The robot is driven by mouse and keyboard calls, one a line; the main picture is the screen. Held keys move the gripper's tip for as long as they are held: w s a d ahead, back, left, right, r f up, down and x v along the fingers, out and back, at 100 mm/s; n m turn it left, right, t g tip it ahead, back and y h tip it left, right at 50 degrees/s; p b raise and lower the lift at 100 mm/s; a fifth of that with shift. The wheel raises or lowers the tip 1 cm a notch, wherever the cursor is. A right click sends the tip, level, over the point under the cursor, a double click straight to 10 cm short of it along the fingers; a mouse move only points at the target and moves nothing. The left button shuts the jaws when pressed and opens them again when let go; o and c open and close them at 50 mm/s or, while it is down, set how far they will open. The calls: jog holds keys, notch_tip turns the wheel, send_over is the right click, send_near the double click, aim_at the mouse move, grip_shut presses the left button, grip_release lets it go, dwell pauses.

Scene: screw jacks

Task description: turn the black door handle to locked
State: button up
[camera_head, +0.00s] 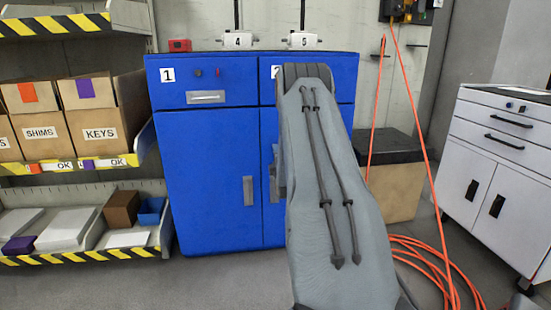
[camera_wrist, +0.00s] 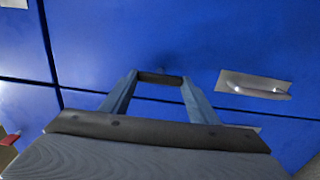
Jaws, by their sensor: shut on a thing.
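My gripper (camera_wrist: 160,80) shows in the wrist view, its two grey fingers reaching up to the blue cabinet front (camera_wrist: 100,40). A short dark bar, the black handle (camera_wrist: 160,78), spans between the fingertips, and the gripper is shut on it. Its lock position cannot be told from here. In the head view my grey arm covers the right part of the blue cabinet (camera_head: 205,150), and my gripper and the held handle are hidden behind it.
A silver drawer handle (camera_wrist: 257,86) lies right of my gripper in the wrist view. Shelves with boxes (camera_head: 85,105) stand at left. A white cabinet (camera_head: 500,160) with black handles stands at right. An orange hose (camera_head: 430,262) lies on the floor beside my arm.

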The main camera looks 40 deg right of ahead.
jog(key=shift+w+a, duration=0.1)
jog(key=shift+a, duration=0.05)
jog(key=o, duration=1)
jog(key=shift+o, duration=0.2)
jog(key=p+v, duration=0.1)
jog(key=v, duration=0.6)
jog(key=shift+s+p, duration=0.4)
jog(key=shift+a, duration=0.15)
